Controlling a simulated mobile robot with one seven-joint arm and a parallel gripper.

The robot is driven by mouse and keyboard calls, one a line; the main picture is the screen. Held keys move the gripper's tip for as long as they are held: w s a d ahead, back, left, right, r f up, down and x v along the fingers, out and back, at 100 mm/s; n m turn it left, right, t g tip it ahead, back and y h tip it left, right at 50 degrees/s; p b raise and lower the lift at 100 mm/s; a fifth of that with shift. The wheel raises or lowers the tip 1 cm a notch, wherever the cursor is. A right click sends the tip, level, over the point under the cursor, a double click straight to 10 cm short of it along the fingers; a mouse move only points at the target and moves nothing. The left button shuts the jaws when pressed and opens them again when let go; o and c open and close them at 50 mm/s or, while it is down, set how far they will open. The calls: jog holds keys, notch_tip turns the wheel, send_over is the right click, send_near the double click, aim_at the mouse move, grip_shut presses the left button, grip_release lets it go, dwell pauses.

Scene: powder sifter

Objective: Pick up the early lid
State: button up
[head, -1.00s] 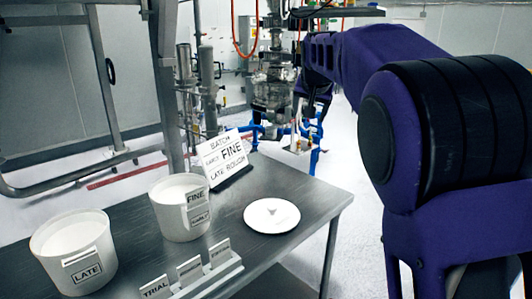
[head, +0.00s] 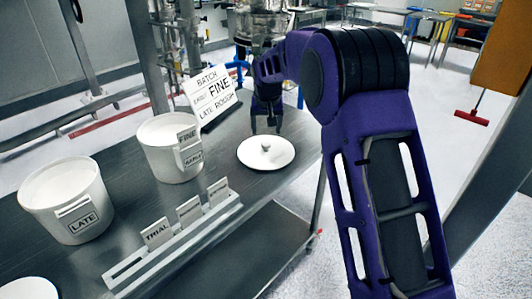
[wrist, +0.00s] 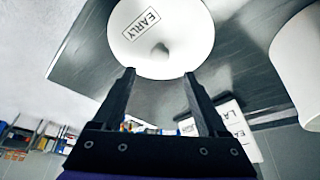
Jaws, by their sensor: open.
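The early lid (head: 267,155) is a round white disc with a small knob, lying flat on the metal table near its right edge. My gripper (head: 266,128) is above and just behind the lid in the head view. Its two fingers (wrist: 160,75) are spread apart with nothing between them, pointing toward the lid. The knob appears just beyond the fingertips, apart from them.
The white tub (head: 165,160) with FINE and EARLY tags stands left of the lid. The LATE tub (head: 70,215) is farther left, with another white disc (head: 30,289) at the bottom-left corner. A sign (head: 210,95) stands behind. A card rack (head: 175,245) lies in front.

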aim_at(266, 143)
jog(key=x, duration=0.7)
jog(key=shift+d+f, duration=0.1)
jog(key=shift+f, duration=0.1)
jog(key=shift+c, duration=0.2)
grip_shut()
